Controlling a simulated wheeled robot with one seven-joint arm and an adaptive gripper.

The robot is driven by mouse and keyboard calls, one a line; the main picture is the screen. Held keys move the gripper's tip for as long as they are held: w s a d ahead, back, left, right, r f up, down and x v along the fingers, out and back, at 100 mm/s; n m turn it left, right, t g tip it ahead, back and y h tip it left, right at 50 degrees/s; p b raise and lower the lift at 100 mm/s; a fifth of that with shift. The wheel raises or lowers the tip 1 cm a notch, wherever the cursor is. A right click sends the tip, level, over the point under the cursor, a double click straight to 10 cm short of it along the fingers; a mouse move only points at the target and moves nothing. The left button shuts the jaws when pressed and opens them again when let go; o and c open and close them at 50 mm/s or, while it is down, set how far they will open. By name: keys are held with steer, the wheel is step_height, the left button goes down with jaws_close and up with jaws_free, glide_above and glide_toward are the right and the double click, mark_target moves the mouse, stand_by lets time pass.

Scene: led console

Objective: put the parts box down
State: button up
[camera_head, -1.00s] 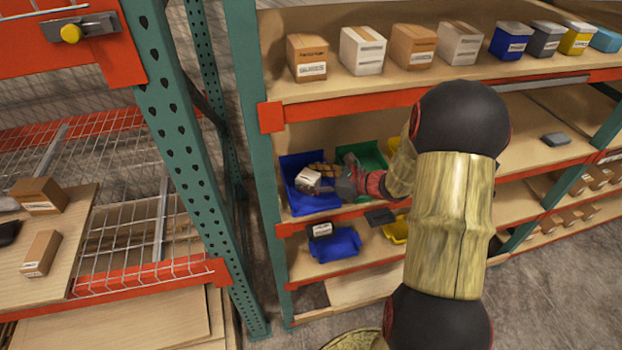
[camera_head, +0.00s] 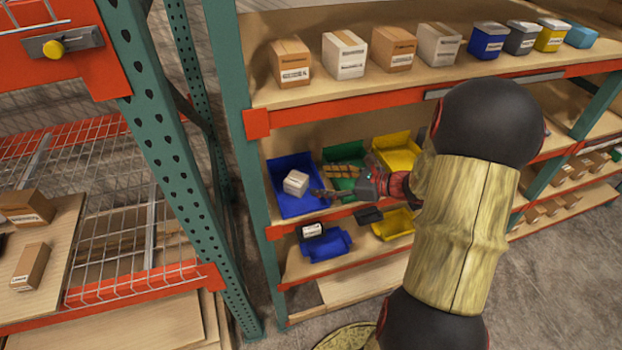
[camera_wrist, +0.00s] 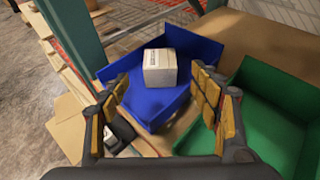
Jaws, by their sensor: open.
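The parts box is a small pale carton (camera_head: 296,182) with a label. It sits inside the blue bin (camera_head: 284,204) on the middle shelf of the rack. In the wrist view the carton (camera_wrist: 160,68) rests toward the far part of the blue bin (camera_wrist: 196,46), beyond my fingertips and touching neither finger. My gripper (camera_head: 333,184) is to the right of the carton in the head view, near the front of the blue and green bins. In the wrist view my gripper (camera_wrist: 160,92) is open and empty, its yellow-padded fingers spread wide.
A green bin (camera_wrist: 267,120) stands right of the blue one, and a yellow bin (camera_head: 399,150) beyond it. Cartons and small bins line the upper shelf (camera_head: 400,85). A teal post (camera_head: 240,150) rises left of the bins. Another blue bin (camera_head: 328,246) is on the lower shelf.

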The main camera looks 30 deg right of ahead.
steer(key=shift+v, duration=0.95)
steer(key=s+a+r+n+g, duration=0.35)
steer(key=a+n, duration=0.35)
steer(key=a, duration=0.3)
steer(key=s+a+r+n+g, duration=0.3)
steer(key=s+a+n+g, duration=0.1)
steer(key=a+n, duration=0.4)
steer(key=s+a+r+n+h, duration=0.2)
steer(key=s+r+n+h, duration=0.1)
steer(key=n, duration=0.4)
steer(key=s+a+r+n+t+h, duration=0.1)
steer(key=s+a+r+n+h, duration=0.1)
steer(key=s+r+n, duration=0.3)
steer(key=s+n+h, duration=0.1)
steer(key=s+n, duration=0.2)
steer(key=shift+a, duration=0.1)
step_height(320, 180, down, 3)
steer(key=b, duration=0.3)
